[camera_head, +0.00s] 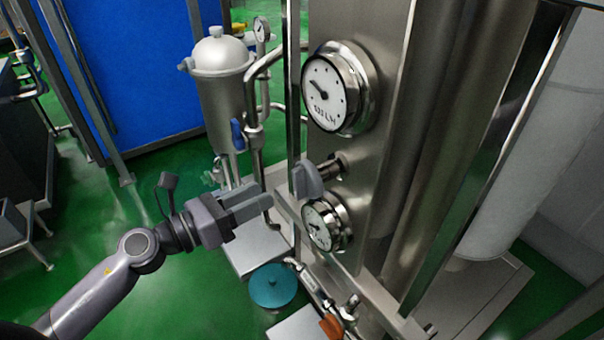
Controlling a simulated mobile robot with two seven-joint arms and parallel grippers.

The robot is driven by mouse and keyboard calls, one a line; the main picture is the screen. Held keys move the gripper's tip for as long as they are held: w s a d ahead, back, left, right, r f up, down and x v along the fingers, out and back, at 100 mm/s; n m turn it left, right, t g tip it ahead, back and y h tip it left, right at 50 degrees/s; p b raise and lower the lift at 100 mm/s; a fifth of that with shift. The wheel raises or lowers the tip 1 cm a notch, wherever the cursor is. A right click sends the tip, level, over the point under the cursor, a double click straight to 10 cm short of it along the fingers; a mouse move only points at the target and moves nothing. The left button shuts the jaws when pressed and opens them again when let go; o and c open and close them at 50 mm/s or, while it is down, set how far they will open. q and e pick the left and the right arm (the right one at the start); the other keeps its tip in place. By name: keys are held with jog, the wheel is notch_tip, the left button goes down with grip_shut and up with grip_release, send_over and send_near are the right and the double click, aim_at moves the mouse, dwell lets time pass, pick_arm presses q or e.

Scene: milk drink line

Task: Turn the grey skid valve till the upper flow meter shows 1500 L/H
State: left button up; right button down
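The upper flow meter (324,93) is a round white dial in a steel housing on the steel skid panel. Its dark needle points to the upper left; the digits above "L/H" are too small to read surely. Below it, the grey skid valve (307,179) has a flat grey handle on a short steel stem. A smaller lower meter (321,225) sits beneath the valve. My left gripper (264,200) comes in from the left, its two grey fingers a little apart and empty. It stops short of the valve handle, left of it. My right gripper is out of view.
A steel post (293,80) stands just left of the upper meter. Behind are a steel filter vessel (222,85) with pipes and a blue panel (140,65). A teal round object (273,287) and an orange-handled valve (331,327) are low down. Green floor lies open at left.

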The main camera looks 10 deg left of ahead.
aim_at(293, 179)
pick_arm(q)
jog(key=shift+m, duration=0.6)
jog(key=shift+p+x, duration=0.65)
jog(key=shift+x, duration=3.15)
jog(key=shift+a, duration=0.1)
grip_shut()
